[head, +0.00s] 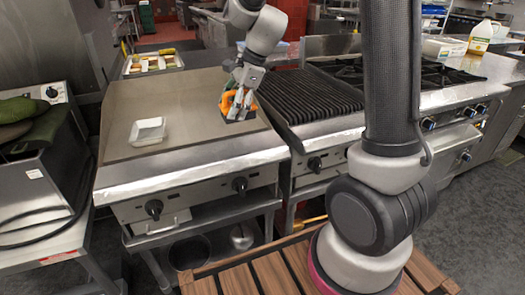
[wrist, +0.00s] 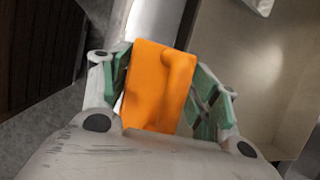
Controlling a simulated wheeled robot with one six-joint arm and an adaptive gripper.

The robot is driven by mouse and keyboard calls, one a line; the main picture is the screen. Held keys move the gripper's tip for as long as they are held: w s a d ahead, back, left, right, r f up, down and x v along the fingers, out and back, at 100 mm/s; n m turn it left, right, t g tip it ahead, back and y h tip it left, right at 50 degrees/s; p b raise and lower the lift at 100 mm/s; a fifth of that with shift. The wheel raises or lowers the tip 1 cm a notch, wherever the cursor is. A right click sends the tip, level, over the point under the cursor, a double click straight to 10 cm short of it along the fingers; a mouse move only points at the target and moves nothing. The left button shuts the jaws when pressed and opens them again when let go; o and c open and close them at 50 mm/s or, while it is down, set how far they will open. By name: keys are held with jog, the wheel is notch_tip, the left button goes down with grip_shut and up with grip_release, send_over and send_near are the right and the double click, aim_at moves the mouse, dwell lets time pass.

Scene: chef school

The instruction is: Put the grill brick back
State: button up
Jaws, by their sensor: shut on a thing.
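The grill brick has an orange handle (head: 229,105) and a dark block below it. It is over the right part of the flat steel griddle (head: 190,95), close to the black ribbed grill. I cannot tell whether its underside touches the griddle. My gripper (head: 240,98) is shut on the orange handle from above. In the wrist view, the orange handle (wrist: 160,85) fills the space between the two green-padded fingers, and the dark block is hidden.
A white container (head: 148,131) sits on the left part of the griddle. The ribbed grill (head: 310,95) adjoins on the right, with burners (head: 385,72) beyond. A tray of food (head: 152,63) stands behind the griddle. The griddle's middle is clear.

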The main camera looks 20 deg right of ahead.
jog(key=f, duration=0.5)
jog(key=shift+s+d+f, duration=0.25)
jog(key=shift+f, duration=2.3)
jog(key=shift+f, duration=0.15)
jog(key=o, duration=1.1)
